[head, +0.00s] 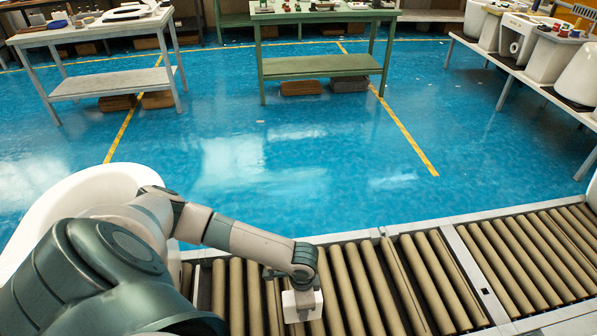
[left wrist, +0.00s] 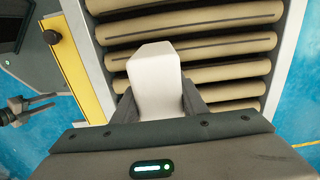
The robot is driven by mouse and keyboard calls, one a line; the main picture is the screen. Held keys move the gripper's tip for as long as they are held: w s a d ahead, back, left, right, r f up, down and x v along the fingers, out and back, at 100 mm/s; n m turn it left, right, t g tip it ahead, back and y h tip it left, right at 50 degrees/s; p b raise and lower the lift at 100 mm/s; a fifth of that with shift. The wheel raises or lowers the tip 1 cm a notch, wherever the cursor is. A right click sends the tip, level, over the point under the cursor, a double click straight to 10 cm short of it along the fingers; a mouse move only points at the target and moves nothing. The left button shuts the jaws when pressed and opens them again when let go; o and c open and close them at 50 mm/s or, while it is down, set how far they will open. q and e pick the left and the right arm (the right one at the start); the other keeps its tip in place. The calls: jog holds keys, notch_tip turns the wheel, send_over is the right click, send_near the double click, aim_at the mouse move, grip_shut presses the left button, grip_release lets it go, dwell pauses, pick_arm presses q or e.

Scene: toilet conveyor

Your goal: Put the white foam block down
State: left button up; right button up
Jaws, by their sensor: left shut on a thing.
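The white foam block (head: 302,306) is at the bottom centre of the head view, over the tan conveyor rollers. It also shows in the left wrist view (left wrist: 155,80), upright between the two fingers. My left gripper (left wrist: 158,100) is shut on the block. In the head view the left gripper (head: 292,290) is partly hidden by its own wrist. I cannot tell whether the block touches the rollers.
The roller conveyor (head: 345,290) runs across the bottom, with a metal side rail (head: 345,236) at its far edge. Rollers right of the block are bare. A white rounded basin-like piece (head: 75,190) stands at the left. Beyond are a green table (head: 330,66) and open blue floor.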

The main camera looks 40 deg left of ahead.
pick_arm(q)
jog(key=shift+a+f, duration=0.4)
jog(key=shift+a, duration=0.25)
jog(key=shift+w, duration=0.1)
jog(key=shift+f, duration=0.6)
notch_tip(320, 180, down, 3)
jog(key=shift+r+p, duration=0.15)
jog(key=shift+p, duration=0.15)
jog(key=shift+f, duration=0.2)
jog(key=o, duration=0.8)
jog(key=shift+o, duration=1.1)
jog(key=shift+r, duration=0.1)
pick_arm(e)
jog(key=shift+s+d, duration=0.35)
jog(key=shift+d, duration=0.15)
